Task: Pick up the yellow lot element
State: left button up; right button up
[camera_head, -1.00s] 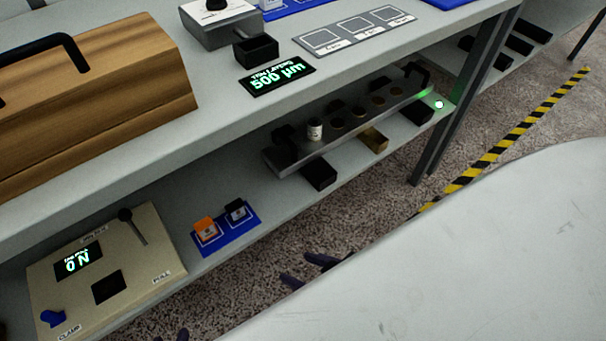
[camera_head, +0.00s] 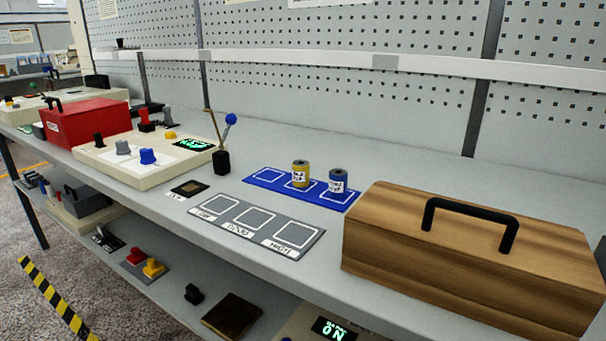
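The yellow lot element (camera_head: 300,174) is a small upright yellow cylinder with a white label. It stands on the middle square of a blue mat (camera_head: 262,181) on the workbench. A blue cylinder (camera_head: 338,181) of similar shape stands just to its right on the same mat. The left square of the mat is empty. Neither of my grippers shows in this view.
A wooden box with a black handle (camera_head: 470,262) stands right of the mat. A grey three-square plate (camera_head: 256,226) lies in front. A control panel with knobs (camera_head: 137,159) and a red toolbox (camera_head: 83,122) are at left. A pegboard wall (camera_head: 400,100) stands behind.

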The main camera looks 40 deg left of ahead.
aim_at(300, 169)
jog(key=z, duration=2.4)
jog(key=k, duration=2)
jog(key=u, duration=2.45)
